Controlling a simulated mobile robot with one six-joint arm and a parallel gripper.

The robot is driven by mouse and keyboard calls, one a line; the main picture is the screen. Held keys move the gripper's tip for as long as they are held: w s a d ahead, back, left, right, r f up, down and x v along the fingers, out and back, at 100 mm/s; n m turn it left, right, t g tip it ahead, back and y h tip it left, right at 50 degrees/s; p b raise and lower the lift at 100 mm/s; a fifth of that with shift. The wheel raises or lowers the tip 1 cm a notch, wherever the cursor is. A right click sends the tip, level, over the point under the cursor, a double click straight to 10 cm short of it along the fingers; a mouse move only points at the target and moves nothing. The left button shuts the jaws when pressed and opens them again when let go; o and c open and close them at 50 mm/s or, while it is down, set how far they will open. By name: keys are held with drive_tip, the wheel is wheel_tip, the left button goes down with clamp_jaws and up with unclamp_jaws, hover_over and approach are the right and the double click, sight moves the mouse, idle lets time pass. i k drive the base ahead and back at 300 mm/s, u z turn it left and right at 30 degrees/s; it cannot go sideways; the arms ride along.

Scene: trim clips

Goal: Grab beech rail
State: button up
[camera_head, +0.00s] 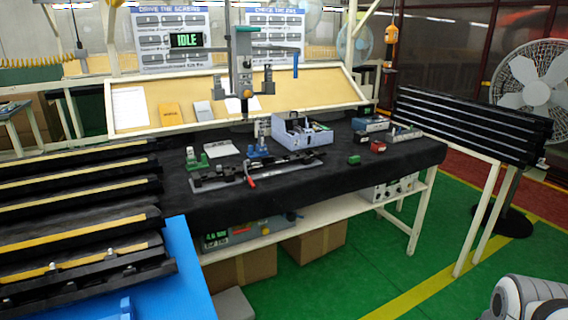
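Pale wood-coloured strips, beech in tone, lie along the black tiers of a stepped rack (150,214) at the left. One long strip (70,232) runs along a middle tier, and another strip (80,189) lies on a tier above it. A shorter light piece (131,249) shows on a lower tier. I cannot tell from this view which strip is the beech rail. My gripper is not in view.
A black-covered workbench (400,156) stands in the middle with a fixture (215,180), a grey box (302,133) and small parts. A black slatted rack (470,125) and a fan (535,85) stand at right. Green floor (400,265) is open in front.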

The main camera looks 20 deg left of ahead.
sight(269, 161)
drive_tip(key=u, duration=0.65)
drive_tip(key=i, duration=1.75)
drive_tip(key=u, duration=0.35)
drive_tip(key=i, duration=1.1)
drive_tip(key=u, duration=0.1)
